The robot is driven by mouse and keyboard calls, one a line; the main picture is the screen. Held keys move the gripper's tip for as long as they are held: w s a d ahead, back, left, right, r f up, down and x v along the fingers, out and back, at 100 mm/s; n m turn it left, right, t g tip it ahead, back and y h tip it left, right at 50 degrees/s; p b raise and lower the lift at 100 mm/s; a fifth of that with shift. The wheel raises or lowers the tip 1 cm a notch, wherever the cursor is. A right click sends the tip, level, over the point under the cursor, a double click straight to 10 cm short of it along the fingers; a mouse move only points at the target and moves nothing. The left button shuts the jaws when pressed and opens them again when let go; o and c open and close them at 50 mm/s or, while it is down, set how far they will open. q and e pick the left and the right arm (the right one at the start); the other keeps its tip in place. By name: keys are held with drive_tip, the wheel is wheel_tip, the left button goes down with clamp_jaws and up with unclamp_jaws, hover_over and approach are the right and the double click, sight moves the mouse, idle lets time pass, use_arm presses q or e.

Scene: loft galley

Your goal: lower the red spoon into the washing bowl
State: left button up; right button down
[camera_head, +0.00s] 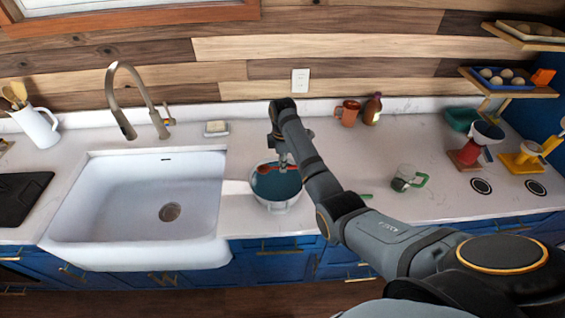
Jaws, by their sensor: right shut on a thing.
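The washing bowl (275,206) stands on the counter just right of the sink. It is pale outside and its inside shows dark blue-teal. The red spoon (264,168) shows as a small red-brown shape over the far part of the bowl's opening. My right gripper (283,163) points down over the bowl and is shut on the spoon. Part of the spoon is hidden by the gripper. I cannot tell whether the spoon touches the bowl or its contents. My left gripper is not in view.
A white sink (95,205) with a tall faucet (120,100) lies left of the bowl. A soap dish (216,128) sits behind.

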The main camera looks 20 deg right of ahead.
drive_tip(key=shift+f+b, duration=0.5)
drive_tip(key=shift+f, duration=0.85)
drive_tip(key=shift+f+b, duration=0.95)
drive_tip(key=shift+f, duration=1.15)
drive_tip(key=c, duration=1.3)
unclamp_jaws()
drive_tip(key=shift+r, duration=0.1)
wheel_tip(320, 180, up, 12)
drive_tip(key=shift+f, duration=0.1)
